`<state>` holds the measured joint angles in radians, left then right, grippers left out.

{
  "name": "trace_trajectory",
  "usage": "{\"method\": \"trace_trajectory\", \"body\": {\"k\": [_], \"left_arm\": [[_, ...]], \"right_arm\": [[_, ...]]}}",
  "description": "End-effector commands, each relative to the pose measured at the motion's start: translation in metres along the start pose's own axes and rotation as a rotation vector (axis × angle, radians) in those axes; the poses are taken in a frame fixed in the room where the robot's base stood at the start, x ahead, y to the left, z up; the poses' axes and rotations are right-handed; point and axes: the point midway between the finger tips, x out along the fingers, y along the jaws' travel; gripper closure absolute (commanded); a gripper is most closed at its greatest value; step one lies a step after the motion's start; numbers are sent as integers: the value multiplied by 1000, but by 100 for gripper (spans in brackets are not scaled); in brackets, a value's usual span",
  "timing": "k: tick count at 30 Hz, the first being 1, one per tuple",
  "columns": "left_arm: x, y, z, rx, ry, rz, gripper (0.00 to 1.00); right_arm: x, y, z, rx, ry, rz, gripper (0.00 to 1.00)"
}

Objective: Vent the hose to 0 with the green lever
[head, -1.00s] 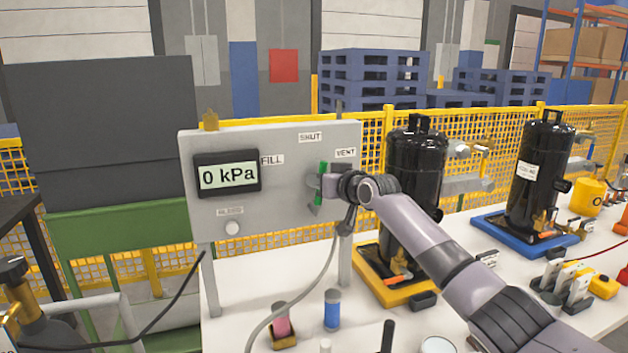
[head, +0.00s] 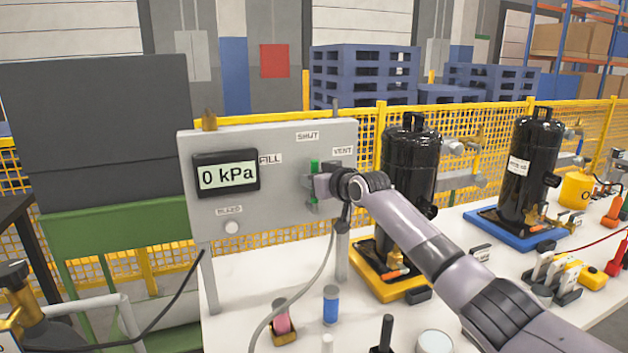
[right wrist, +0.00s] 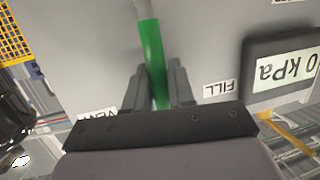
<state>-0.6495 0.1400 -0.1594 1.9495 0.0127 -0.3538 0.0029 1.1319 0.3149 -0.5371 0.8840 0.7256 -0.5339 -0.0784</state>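The grey panel (head: 280,215) has a display (head: 227,174) that reads 0 kPa; the display also shows upside down in the right wrist view (right wrist: 288,68). FILL, SHUT and VENT labels surround the green lever (head: 314,166). My right gripper (head: 314,187) is at the lever, on the side toward the VENT label (head: 343,151). In the right wrist view the green lever (right wrist: 152,55) runs between the two fingers (right wrist: 160,88), which sit close on both sides of it. The grey hose (head: 325,265) hangs below the gripper. My left gripper is out of view.
A yellow mesh fence (head: 455,130) runs behind.

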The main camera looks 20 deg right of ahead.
Motion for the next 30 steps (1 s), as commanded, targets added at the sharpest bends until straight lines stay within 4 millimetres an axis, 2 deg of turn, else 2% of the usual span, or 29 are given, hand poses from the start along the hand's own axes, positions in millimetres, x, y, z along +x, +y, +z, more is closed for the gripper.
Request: {"method": "trace_trajectory", "body": {"k": [1, 3, 17, 30], "left_arm": [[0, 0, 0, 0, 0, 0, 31], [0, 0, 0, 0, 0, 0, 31], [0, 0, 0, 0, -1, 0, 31], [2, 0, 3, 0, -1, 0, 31]], "right_arm": [[0, 0, 1, 0, -2, -1, 73], [0, 0, 1, 0, -2, -1, 56], [-4, 0, 1, 1, -1, -2, 56], [-43, 0, 1, -1, 0, 0, 56]]}}
